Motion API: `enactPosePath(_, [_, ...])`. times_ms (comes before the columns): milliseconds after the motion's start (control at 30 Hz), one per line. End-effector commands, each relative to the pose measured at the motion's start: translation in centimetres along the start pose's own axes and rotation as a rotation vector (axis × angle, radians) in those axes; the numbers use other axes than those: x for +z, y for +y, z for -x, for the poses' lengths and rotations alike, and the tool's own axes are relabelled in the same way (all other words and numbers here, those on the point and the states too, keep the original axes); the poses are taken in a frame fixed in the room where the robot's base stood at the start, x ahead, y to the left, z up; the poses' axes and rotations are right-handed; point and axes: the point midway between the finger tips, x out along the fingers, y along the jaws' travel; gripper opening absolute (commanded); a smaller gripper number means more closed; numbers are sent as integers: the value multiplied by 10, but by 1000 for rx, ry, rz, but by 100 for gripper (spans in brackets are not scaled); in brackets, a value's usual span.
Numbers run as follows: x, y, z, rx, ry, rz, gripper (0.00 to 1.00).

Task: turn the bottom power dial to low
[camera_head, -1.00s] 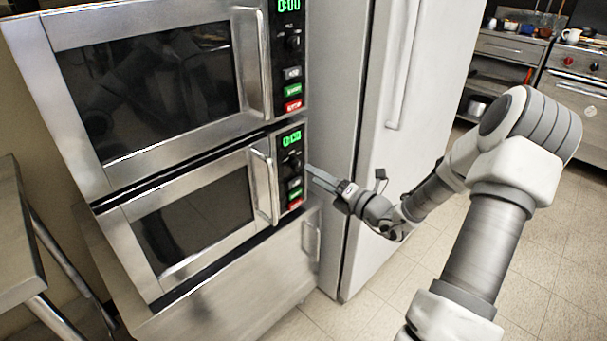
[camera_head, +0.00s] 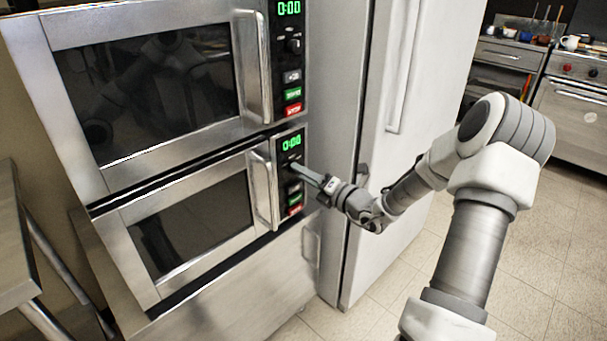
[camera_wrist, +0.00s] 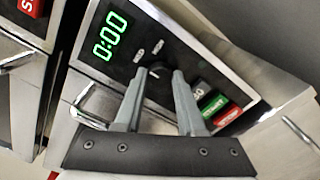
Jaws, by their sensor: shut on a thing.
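The lower microwave (camera_head: 190,228) has a black control panel with a green 0:00 display (camera_head: 291,142). Its dark power dial (camera_wrist: 158,72) shows in the wrist view below the display, between my fingertips. My gripper (camera_head: 295,167) reaches the panel from the right. In the wrist view its two grey fingers (camera_wrist: 161,76) stand on either side of the dial and are shut on it. The dial's pointer is too small and covered to read. In the head view my fingers hide most of the dial.
The upper microwave (camera_head: 150,90) has its own dial (camera_head: 293,45) and 0:00 display. Buttons (camera_wrist: 212,106), one green and one red, sit just below the gripped dial. The lower door handle (camera_head: 263,190) is close on the left. A white fridge (camera_head: 385,150) stands to the right.

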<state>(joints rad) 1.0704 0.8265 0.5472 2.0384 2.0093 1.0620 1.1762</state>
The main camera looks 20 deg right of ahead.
Motion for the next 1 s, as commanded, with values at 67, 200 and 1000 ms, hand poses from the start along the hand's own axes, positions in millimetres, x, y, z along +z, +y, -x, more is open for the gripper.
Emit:
enactPosePath(67, [0,0,0,0,0,0,2])
enactPosePath(200, [0,0,0,0,0,0,0])
enactPosePath(1000, [-1,0,0,0,2,441,0])
